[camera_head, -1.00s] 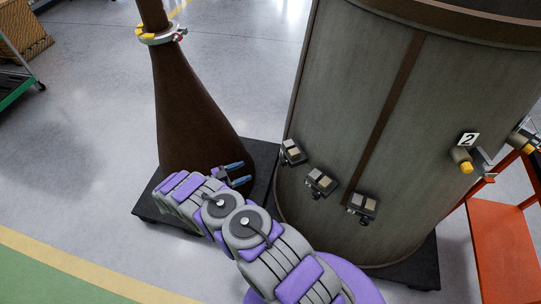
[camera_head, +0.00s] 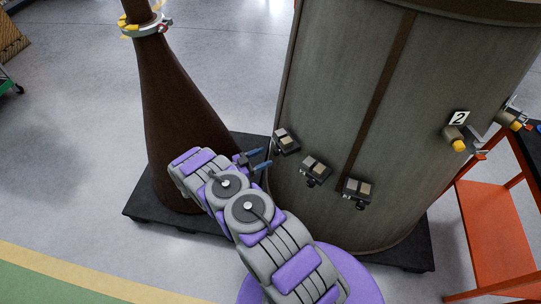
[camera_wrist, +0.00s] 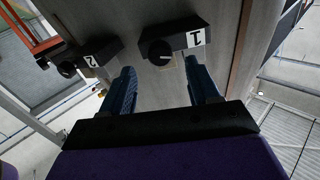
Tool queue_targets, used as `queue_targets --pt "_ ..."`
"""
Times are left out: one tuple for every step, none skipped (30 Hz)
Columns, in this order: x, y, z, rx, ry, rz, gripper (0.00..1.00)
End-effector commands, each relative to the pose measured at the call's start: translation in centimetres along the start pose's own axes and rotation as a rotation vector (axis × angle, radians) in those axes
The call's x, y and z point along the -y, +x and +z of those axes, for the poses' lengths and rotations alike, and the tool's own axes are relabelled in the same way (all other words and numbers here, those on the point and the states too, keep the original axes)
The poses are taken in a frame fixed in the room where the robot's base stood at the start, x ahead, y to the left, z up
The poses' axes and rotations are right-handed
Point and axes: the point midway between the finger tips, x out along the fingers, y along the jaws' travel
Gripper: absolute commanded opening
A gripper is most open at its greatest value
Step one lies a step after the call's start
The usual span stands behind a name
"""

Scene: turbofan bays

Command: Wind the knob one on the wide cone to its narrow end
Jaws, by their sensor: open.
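The knob one (camera_wrist: 160,52) is a small black round knob with a pale pointer line, in the wrist view. It sits beside a dark block with a white label "1" (camera_wrist: 196,38) on the grey curved wall. My gripper (camera_wrist: 159,70) is open, its two blue fingers pointing at this knob, one on either side in the picture, with no contact visible. In the head view the large grey wide cone (camera_head: 335,90) carries several small dark boxes, and my gripper (camera_head: 267,158) is close to the leftmost box (camera_head: 286,141). Labels on these boxes are unreadable. The scale around the knob is too small to read.
A second knob (camera_wrist: 68,68) with a "2" block is to the left in the wrist view. A brown cone (camera_head: 180,110) stands left of the grey one on a dark base (camera_head: 140,205). An orange cart (camera_head: 490,235) is at right. Open floor lies left.

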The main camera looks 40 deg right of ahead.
Motion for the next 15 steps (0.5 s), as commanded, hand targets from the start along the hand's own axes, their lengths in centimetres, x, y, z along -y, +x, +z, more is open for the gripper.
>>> queue_targets --pt "-0.1 1.0 0.1 0.001 0.0 0.003 0.61" --pt "0.0 1.5 0.1 0.003 0.0 0.004 0.61" --pt "0.1 2.2 0.2 0.005 0.002 0.002 0.61" --pt "0.1 2.7 0.2 0.007 0.002 0.003 0.61" --pt "0.1 3.1 0.2 0.007 0.002 0.004 0.61" --pt "0.1 3.5 0.2 0.008 0.002 0.003 0.61" --pt "0.2 3.9 0.2 0.01 0.002 0.003 0.61" --pt "0.2 4.2 0.3 0.011 0.002 0.003 0.61" --pt "0.2 4.5 0.3 0.012 0.002 0.003 0.61" --pt "0.2 4.6 0.3 0.012 0.001 0.004 0.61" --pt "0.2 4.7 0.3 0.013 0.001 0.003 0.61" --pt "0.2 4.7 0.3 0.012 0.001 0.003 0.61" --pt "0.2 4.7 0.3 0.011 0.001 0.003 0.61" --pt "0.2 4.6 0.2 0.01 0.001 0.002 0.61" --pt "0.2 4.4 0.2 0.009 0.002 0.002 0.61"
